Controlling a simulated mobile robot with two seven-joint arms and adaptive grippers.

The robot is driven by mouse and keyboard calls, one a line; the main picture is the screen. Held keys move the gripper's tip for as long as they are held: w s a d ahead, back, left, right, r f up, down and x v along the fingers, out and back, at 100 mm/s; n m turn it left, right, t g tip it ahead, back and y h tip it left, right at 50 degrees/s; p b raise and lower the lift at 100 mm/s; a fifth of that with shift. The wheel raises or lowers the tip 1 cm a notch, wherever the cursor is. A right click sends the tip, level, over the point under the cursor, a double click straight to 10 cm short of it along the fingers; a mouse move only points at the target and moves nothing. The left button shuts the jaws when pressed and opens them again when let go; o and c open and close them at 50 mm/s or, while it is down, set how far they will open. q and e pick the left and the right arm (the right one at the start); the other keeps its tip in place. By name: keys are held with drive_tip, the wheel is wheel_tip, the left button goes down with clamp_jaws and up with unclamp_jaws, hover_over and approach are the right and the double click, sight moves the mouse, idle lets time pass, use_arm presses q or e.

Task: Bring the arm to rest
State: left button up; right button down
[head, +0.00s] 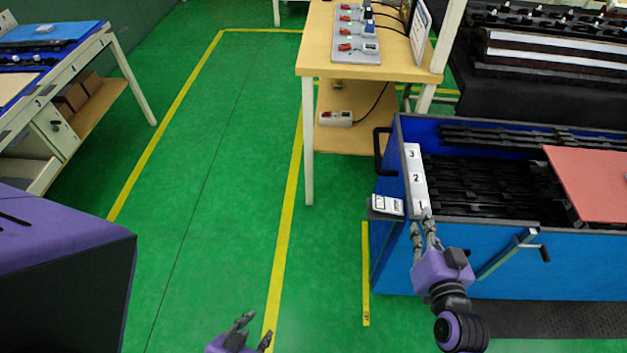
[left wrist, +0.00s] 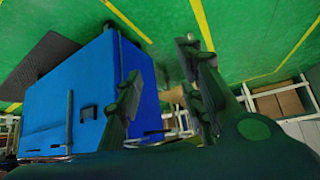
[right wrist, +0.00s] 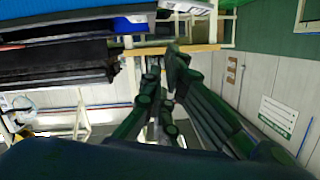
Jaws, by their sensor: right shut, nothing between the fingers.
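My right gripper (head: 423,226) is shut and empty. In the head view it is at the front left corner of the blue crate (head: 408,268), near the end of the white numbered strip (head: 415,180); I cannot tell whether it touches the crate. In the right wrist view its dark fingers (right wrist: 164,75) stand close together with nothing between them. My left gripper (head: 250,335) is at the bottom edge of the head view, over the green floor. Its fingers are apart and empty, as the left wrist view also shows (left wrist: 162,85).
The crate holds black trim parts and a red panel (head: 592,183). A small white labelled box (head: 387,205) is at its left edge. A wooden workbench (head: 330,60) stands behind, another table (head: 60,60) at far left. Green floor between them is clear.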

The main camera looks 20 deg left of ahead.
use_arm(q)
drive_tip(key=shift+w+d, duration=0.1)
drive_tip(key=shift+w, duration=0.2)
